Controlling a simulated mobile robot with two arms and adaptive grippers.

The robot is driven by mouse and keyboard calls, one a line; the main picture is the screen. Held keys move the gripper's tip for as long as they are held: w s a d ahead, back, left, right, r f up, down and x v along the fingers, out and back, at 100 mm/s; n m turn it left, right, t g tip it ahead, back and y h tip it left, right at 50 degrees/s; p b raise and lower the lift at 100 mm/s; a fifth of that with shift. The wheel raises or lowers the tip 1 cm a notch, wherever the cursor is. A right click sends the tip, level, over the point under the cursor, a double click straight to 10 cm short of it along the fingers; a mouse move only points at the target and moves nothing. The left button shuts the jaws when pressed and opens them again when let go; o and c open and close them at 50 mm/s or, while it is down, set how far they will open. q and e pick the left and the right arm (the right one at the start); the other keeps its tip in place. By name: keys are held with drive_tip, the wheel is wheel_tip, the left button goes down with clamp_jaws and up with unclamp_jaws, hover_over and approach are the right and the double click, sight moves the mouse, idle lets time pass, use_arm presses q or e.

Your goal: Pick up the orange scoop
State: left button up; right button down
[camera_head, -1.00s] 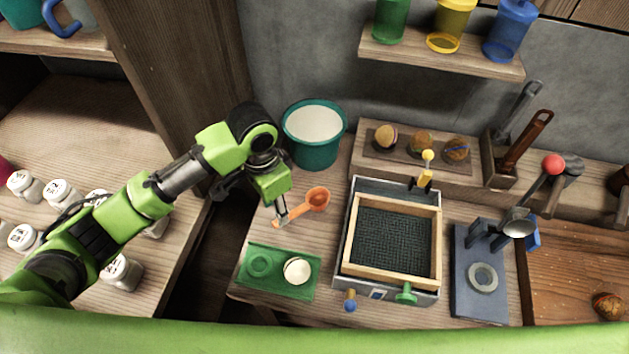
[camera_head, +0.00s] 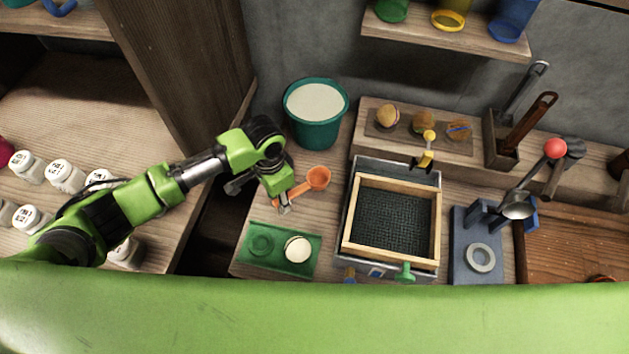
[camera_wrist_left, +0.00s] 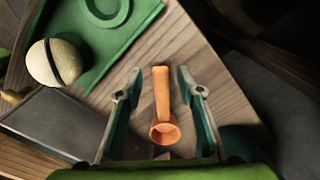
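The orange scoop (camera_head: 318,178) lies on the wooden worktop, its round bowl pointing right and its handle toward my left gripper. My left gripper (camera_head: 285,205) is over the handle end in the head view. In the left wrist view the scoop (camera_wrist_left: 162,100) shows between the two spread fingers of the gripper (camera_wrist_left: 160,84), with a gap on each side of the handle. The gripper is open and holds nothing. Part of the handle is hidden by the gripper in the head view. My right gripper is not in view.
A green tray (camera_head: 258,262) with a cream round piece (camera_head: 298,249) lies in front of the scoop. A teal bucket (camera_head: 314,134) stands behind it. A wood-framed mesh box (camera_head: 346,222) stands to the right. White jars (camera_head: 66,176) stand on the left shelf.

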use_arm(q)
drive_tip(key=shift+w+f, duration=0.1)
drive_tip(key=shift+f, duration=1.25)
clamp_jaws()
drive_tip(key=shift+r, duration=0.1)
